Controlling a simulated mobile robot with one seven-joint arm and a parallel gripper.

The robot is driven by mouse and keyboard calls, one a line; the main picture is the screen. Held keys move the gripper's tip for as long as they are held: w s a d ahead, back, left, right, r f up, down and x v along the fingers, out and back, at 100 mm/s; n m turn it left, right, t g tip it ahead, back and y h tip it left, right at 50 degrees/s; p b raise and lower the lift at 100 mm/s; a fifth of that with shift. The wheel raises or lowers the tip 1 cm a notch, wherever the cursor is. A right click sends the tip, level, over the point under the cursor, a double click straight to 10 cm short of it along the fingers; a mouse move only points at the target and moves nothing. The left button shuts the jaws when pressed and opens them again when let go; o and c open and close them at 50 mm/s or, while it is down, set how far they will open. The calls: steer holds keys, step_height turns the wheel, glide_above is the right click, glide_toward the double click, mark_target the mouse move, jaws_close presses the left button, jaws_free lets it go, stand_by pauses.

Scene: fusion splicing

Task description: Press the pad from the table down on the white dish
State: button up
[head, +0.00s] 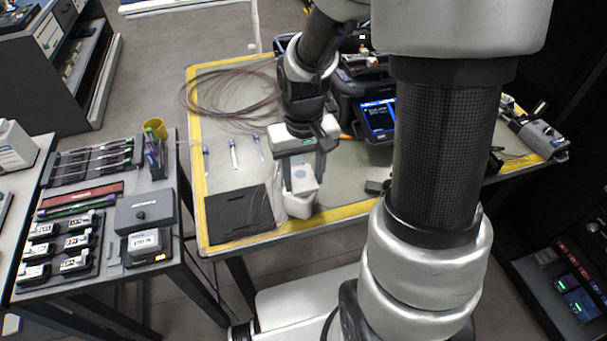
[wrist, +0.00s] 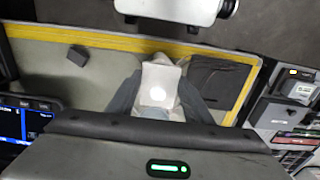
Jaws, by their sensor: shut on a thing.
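My gripper (head: 302,178) reaches straight down over the front part of the yellow-edged work table, and its fingers are shut on a white, squarish pad (head: 303,181). In the wrist view the pad (wrist: 158,88) sits between the two grey fingers, with a bright spot on its face. A white, rounded body (head: 298,206), which looks like the dish, stands on the table directly under the pad. In the wrist view a little of the dish (wrist: 162,59) shows beyond the pad. The pad hides the dish's top, so I cannot tell whether they touch.
A dark flat mat (head: 240,214) lies left of the dish. A small dark block (head: 374,187) lies to its right. A splicer with a lit screen (head: 378,118) stands behind. Coiled fibre (head: 225,98) lies at the back left. A tool table (head: 110,265) stands at left.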

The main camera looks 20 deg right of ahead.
steer(key=shift+r+p, duration=2.4)
steer(key=shift+r, duration=0.6)
steer(key=shift+f, duration=0.1)
